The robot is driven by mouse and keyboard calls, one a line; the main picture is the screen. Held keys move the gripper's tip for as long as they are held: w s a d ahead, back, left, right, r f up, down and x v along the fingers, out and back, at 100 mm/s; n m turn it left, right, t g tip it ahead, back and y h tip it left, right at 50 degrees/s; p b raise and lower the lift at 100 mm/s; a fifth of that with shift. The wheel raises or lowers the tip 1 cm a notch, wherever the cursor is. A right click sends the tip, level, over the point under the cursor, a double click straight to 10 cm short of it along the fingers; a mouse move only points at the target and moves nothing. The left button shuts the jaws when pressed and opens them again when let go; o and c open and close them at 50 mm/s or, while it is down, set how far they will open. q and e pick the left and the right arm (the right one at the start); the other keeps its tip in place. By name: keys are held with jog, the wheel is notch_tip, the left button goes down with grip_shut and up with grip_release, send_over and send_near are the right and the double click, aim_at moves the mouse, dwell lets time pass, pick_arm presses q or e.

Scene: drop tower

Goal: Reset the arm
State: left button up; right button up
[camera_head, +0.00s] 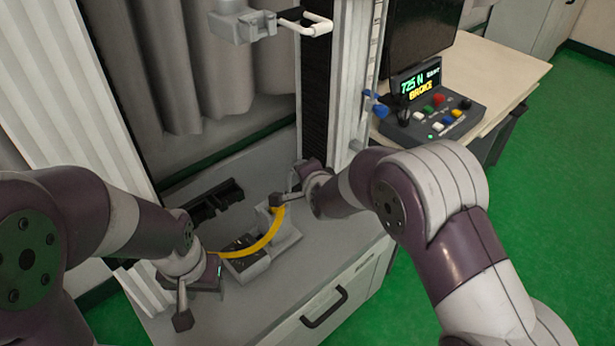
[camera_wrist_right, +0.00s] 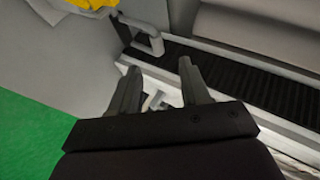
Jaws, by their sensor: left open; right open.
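My left arm reaches in from the left of the head view, and its gripper (camera_head: 208,274) is low over the grey bench, beside the left end of a yellow curved strip (camera_head: 262,243). I cannot tell whether it touches the strip. My right arm reaches in from the right, and its hand is near the tower's base; its fingers are hard to make out there. In the right wrist view my right gripper (camera_wrist_right: 158,80) is open, with two separate fingers and nothing held between them. A yellow thing (camera_wrist_right: 95,5) shows at that view's top edge.
A grey fixture (camera_head: 285,238) lies under the strip. A control box (camera_head: 440,122) reads "725 N" and "BROKE". Green floor is clear at right.

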jog(key=shift+v, duration=0.85)
jog(key=s+d+f+n+g+p, duration=0.2)
jog(key=s+d+f+n+g, duration=0.15)
jog(key=s+n+g, duration=0.4)
jog(key=s+d+r+n+g+h+p, duration=0.1)
jog(key=s+d+r+n+p, duration=0.1)
jog(key=s+d+r, duration=0.2)
jog(key=s+d+r+n+g+h+p, duration=0.1)
jog(key=s+d+r, duration=0.4)
jog(key=s+d, duration=0.5)
jog(key=s+n+p, duration=0.1)
jog(key=s+p, duration=0.1)
jog(key=s, duration=0.2)
jog(key=shift+s+d+n+h, duration=0.2)
jog(key=shift+n+h, duration=0.15)
jog(key=shift+h, duration=0.05)
